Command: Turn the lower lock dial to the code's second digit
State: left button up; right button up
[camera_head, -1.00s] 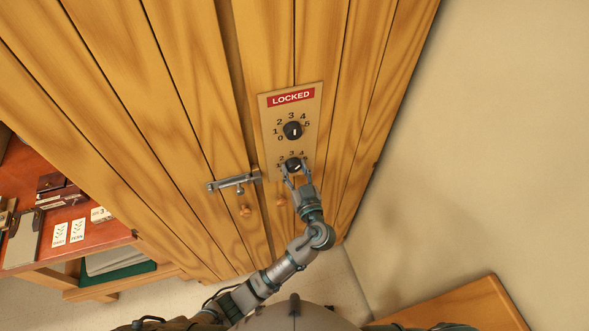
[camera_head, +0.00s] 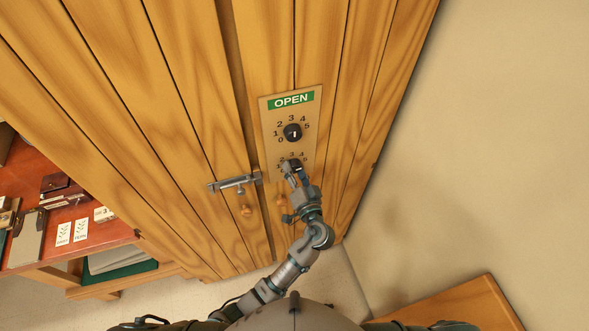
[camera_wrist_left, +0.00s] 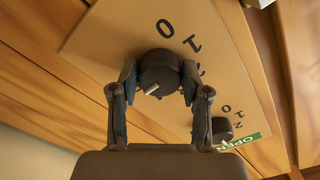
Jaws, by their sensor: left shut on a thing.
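The lock plate (camera_head: 307,108) is on the wooden door, with a green OPEN label (camera_head: 291,100) at its top. The black upper dial (camera_head: 292,132) has a white mark and printed numbers around it. The lower dial (camera_head: 291,163) is below it, mostly hidden by my left gripper (camera_head: 290,170). In the left wrist view, the fingers of my left gripper (camera_wrist_left: 159,85) are shut on either side of the lower dial (camera_wrist_left: 159,72), whose white mark shows. The upper dial (camera_wrist_left: 222,130) is apart from the fingers. My right gripper is not in view.
A metal slide bolt (camera_head: 236,182) and a wooden knob (camera_head: 246,209) are left of the plate. A red-brown desk (camera_head: 100,238) with cards and a clipboard stands at the left. A wooden surface (camera_head: 455,305) is at the lower right, beside a bare wall.

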pick_arm(q)
jog(key=shift+r+m, duration=0.1)
jog(key=shift+m, duration=0.3)
jog(key=o, duration=1)
jog(key=shift+d, duration=0.1)
jog(key=shift+o, duration=0.7)
jog(key=shift+w+d, duration=0.1)
jog(key=shift+w, duration=0.05)
jog(key=shift+s, duration=0.25)
jog(key=v, duration=1.1)
jog(key=shift+s+d, duration=0.2)
jog(key=shift+d, duration=0.05)
